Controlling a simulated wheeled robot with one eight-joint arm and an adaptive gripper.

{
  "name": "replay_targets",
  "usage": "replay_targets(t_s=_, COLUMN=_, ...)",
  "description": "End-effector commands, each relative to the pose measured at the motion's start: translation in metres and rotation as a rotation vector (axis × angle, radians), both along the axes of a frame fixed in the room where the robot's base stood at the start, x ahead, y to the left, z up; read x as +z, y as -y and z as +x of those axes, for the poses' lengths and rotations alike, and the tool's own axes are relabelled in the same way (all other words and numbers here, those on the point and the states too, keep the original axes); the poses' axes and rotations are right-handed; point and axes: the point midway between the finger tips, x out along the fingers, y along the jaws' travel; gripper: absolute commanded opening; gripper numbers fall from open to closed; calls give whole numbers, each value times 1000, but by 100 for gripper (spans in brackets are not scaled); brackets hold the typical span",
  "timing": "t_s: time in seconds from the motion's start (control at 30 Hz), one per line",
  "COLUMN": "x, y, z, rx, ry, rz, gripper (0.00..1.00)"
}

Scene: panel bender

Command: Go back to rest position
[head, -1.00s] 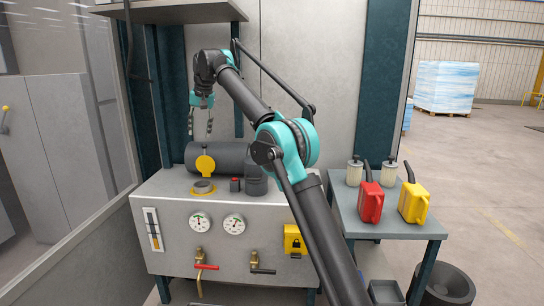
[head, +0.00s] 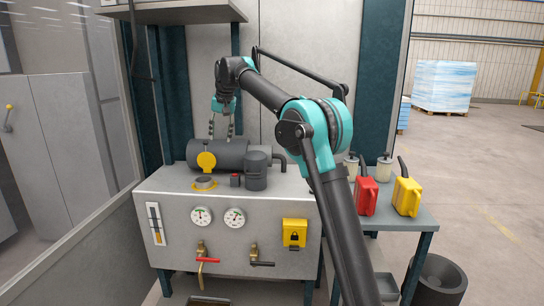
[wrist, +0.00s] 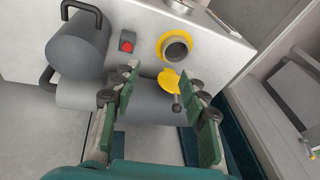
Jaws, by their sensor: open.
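My gripper (head: 222,128) is open and empty, fingers pointing down, above and behind the dark grey cylinder on the machine's top. In the wrist view my gripper (wrist: 155,110) shows two spread green-padded fingers with nothing between them but the cylinder (wrist: 140,98) and the yellow round cap (wrist: 169,81) beyond. The yellow cap also shows in the head view (head: 207,161), upright beside the yellow-ringed filler opening (head: 204,182). The arm is bent, reaching up and left over the machine.
The grey machine cabinet (head: 220,259) carries gauges, valves and a yellow lock box (head: 294,233). A side table at right holds a red can (head: 366,197), a yellow can (head: 407,196) and two pale filters. A black bin (head: 437,281) stands on the floor. A shelf (head: 180,12) overhangs at upper left.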

Motion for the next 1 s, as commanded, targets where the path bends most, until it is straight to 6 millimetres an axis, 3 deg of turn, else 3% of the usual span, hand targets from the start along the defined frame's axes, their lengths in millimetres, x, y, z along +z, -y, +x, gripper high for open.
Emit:
replay_targets(t_s=0.17, x=-23, y=60, z=-9, rx=-16, ry=20, rz=-15, gripper=44)
replay_targets(t_s=0.27, x=-45, y=105, z=-25, rx=-26, ry=34, rz=-27, gripper=44)
replay_targets(t_s=0.47, x=-100, y=193, z=-78, rx=-46, ry=60, rz=-55, gripper=44)
replay_targets(t_s=0.67, x=-165, y=271, z=-157, rx=-64, ry=84, rz=-89, gripper=44)
replay_targets(t_s=0.8, x=-216, y=318, z=-225, rx=-77, ry=99, rz=-112, gripper=44)
replay_targets(t_s=1.0, x=-286, y=365, z=-327, rx=-93, ry=114, rz=-145, gripper=44)
